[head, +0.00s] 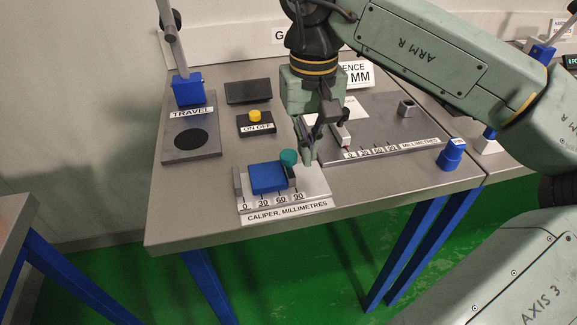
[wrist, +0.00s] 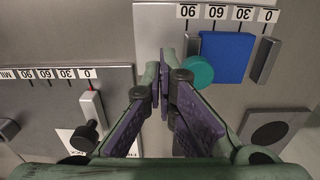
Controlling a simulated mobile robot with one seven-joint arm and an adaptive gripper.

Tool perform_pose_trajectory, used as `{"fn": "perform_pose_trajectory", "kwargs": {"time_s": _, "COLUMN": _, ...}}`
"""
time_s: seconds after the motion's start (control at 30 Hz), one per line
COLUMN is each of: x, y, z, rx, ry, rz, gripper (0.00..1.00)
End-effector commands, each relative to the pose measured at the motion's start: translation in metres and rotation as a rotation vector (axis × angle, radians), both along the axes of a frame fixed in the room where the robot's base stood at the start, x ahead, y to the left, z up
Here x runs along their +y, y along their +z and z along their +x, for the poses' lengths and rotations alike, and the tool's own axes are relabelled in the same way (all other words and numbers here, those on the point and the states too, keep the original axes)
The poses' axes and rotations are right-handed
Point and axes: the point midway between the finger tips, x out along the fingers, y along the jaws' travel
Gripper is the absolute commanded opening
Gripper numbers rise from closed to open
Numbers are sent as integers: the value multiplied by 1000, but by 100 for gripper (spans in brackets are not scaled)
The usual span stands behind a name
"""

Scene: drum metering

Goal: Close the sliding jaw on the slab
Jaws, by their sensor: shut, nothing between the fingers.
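The blue slab (head: 268,178) lies on the caliper's white plate (head: 318,184), with the scale along its near edge. A grey fixed jaw (head: 237,181) stands at the 0 end, with a narrow gap to the slab in the wrist view (wrist: 226,57). The dark sliding jaw (head: 292,177) with its teal knob (head: 288,157) is at the slab's other side; whether it touches the slab I cannot tell. The knob (wrist: 197,71) partly covers that side in the wrist view. My gripper (head: 308,160) is shut and empty, just beyond the knob on the 90 side; its fingertips (wrist: 164,58) show there too.
A yellow button box (head: 256,124) and a TRAVEL plate (head: 205,146) with a lever (head: 187,90) stand to the left. Behind my gripper lies a millimetre gauge with a white-and-red slider (head: 342,138).

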Motion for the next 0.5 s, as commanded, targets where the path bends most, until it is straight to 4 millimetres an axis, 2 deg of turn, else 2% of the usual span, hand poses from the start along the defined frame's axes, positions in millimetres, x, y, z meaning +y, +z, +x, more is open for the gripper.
{"fn": "perform_pose_trajectory", "kwargs": {"time_s": 0.2, "x": 0, "y": -7, "z": 0, "rx": 0, "ry": 0, "rz": 1, "gripper": 0}}
{"fn": "perform_pose_trajectory", "kwargs": {"time_s": 0.5, "x": 0, "y": -7, "z": 0, "rx": 0, "ry": 0, "rz": 0, "gripper": 0}}
